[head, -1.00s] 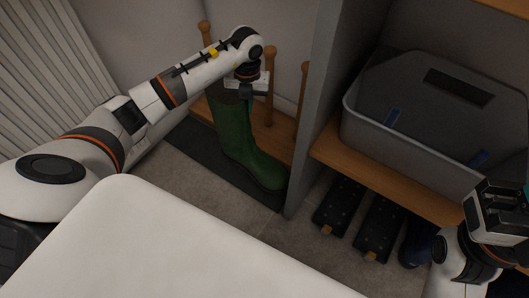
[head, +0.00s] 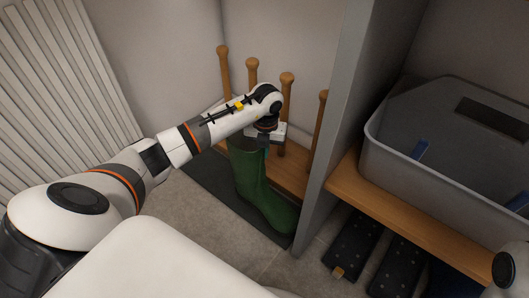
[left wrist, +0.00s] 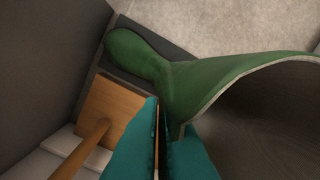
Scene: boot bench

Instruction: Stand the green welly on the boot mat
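The green welly (head: 255,190) stands upright on the dark boot mat (head: 207,172), toe towards the lower right and close to the mat's near corner. Its sole seems to touch the mat. My left gripper (head: 265,143) is at the top of its shaft. In the left wrist view the welly (left wrist: 225,80) opens to the right, and the teal fingers (left wrist: 160,103) are almost together at its rim, with the shaft wall seeming pinched between them. The exact contact is partly hidden by the fingers. My right gripper is out of view.
Wooden pegs (head: 287,90) rise from a wooden base behind the welly. A grey divider (head: 335,130) stands close to the right of the toe. Beyond it are a grey bin (head: 385,155) on a wooden shelf (head: 400,210) and dark footwear (head: 352,246) below.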

